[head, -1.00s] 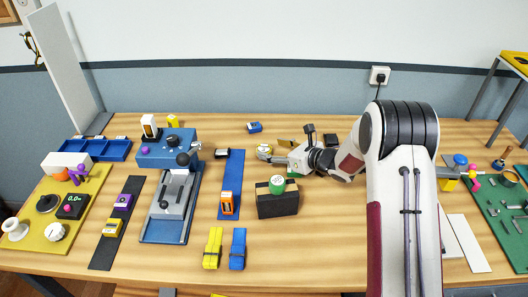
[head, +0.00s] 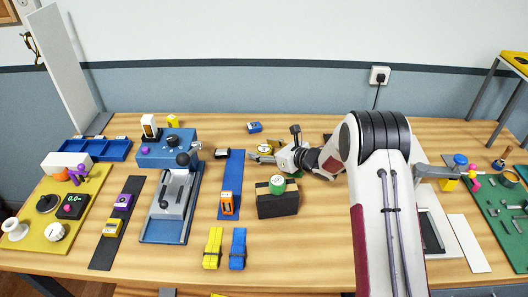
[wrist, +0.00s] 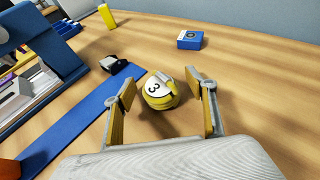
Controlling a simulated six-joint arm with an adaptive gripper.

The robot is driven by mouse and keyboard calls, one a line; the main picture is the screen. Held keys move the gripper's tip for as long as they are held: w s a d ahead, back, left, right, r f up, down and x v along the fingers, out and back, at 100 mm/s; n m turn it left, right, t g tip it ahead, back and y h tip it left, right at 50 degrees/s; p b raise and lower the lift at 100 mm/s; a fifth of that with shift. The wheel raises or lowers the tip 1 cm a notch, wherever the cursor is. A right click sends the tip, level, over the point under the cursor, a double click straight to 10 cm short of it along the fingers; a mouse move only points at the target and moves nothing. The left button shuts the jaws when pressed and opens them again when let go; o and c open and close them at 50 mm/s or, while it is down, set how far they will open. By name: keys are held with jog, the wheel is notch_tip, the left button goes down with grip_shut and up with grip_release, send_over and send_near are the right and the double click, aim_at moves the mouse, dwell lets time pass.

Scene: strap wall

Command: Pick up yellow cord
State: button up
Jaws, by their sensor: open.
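The yellow cord (wrist: 160,97) looks like a small round yellow roll with a white label marked 3 on top. It sits on the wooden table, between the two fingers of my gripper (wrist: 161,80) in the wrist view. The fingers are open, with a visible gap on each side of the roll. In the head view the yellow cord (head: 265,148) is at the middle of the table, partly hidden by my gripper (head: 260,157), which reaches in from the right.
A blue box (head: 254,127) stands behind. A black block (head: 278,201) with a green-topped roll (head: 277,184) stands in front. The table behind the cord is mostly clear.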

aim_at(264, 148)
dwell(0.4)
jog(key=c, duration=1.2)
jog(key=shift+r, duration=0.2)
jog(key=shift+r, duration=4.85)
